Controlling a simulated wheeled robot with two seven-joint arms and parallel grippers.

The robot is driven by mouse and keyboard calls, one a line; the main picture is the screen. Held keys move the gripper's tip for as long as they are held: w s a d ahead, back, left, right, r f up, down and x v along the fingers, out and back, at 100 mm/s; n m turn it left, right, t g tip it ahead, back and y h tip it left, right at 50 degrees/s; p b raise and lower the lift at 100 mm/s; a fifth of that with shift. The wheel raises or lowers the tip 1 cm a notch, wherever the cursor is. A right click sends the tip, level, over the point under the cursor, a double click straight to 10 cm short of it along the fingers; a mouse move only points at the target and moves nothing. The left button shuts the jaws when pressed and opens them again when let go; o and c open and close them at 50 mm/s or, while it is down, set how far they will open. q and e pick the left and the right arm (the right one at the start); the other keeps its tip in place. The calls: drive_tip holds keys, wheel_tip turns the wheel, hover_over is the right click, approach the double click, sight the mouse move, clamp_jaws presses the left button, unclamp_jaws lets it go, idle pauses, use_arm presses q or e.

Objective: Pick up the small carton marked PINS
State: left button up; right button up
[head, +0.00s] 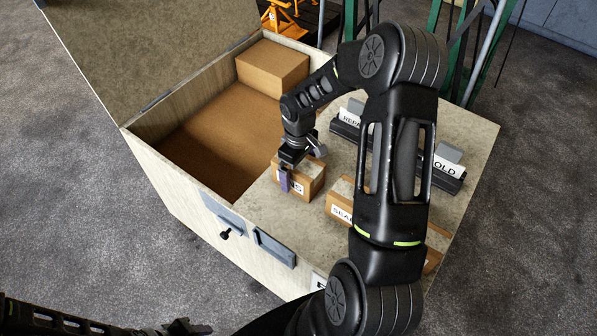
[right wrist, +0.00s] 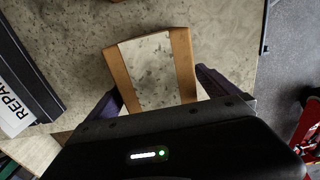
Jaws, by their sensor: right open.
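A small brown carton (head: 311,181) stands on the chest's worktop, next to the open compartment. Its white front label is mostly covered by a purple finger, so I cannot read the word. My right gripper (head: 297,172) reaches down over this carton with its jaws open. In the right wrist view the carton (right wrist: 160,72) lies between the two purple fingers (right wrist: 162,98), one on each side; contact is not clear. My left gripper (head: 187,328) is at the bottom edge of the head view, away from the cartons, and its jaws are too small to judge.
A carton marked SEA… (head: 341,211) stands to the right, partly behind my right arm. Dark holders with REPA… (head: 350,119) and …OLD (head: 447,168) signs stand at the back. The open compartment (head: 215,140) holds a larger box (head: 272,68). The raised lid (head: 150,45) is at left.

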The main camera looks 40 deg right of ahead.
drive_tip(key=shift+c, duration=0.5)
drive_tip(key=c, duration=1.9)
drive_tip(key=shift+r, duration=0.1)
wheel_tip(320, 180, up, 10)
drive_tip(key=shift+f+b, duration=0.1)
drive_tip(key=shift+b, duration=0.5)
